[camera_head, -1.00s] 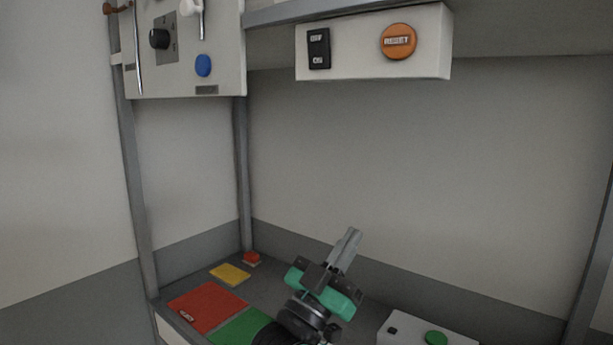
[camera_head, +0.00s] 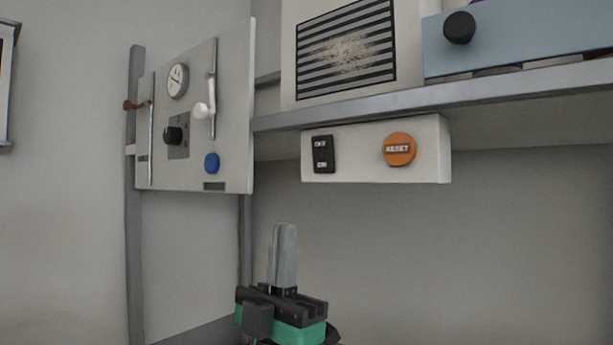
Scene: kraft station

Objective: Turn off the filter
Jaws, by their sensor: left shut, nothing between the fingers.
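A white control box (camera_head: 358,168) hangs under the shelf. On its front are a black OFF/ON rocker switch (camera_head: 323,154) at left and a round orange RESET button (camera_head: 399,149) at right. Above it, on the shelf, stands a white unit with a dark slatted grille (camera_head: 346,50), which looks dusty in the middle and may be the filter. My left gripper (camera_head: 285,228) points upward below and left of the box, apart from it. Its grey fingers are shut with nothing between them. My right gripper is not in view.
A white panel (camera_head: 231,110) at left carries a gauge (camera_head: 178,81), a black knob (camera_head: 173,135), a white-knobbed slider (camera_head: 201,110) and a blue button (camera_head: 211,163). The shelf edge (camera_head: 400,100) overhangs the box. A blue unit (camera_head: 550,35) sits at upper right. Space below the box is clear.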

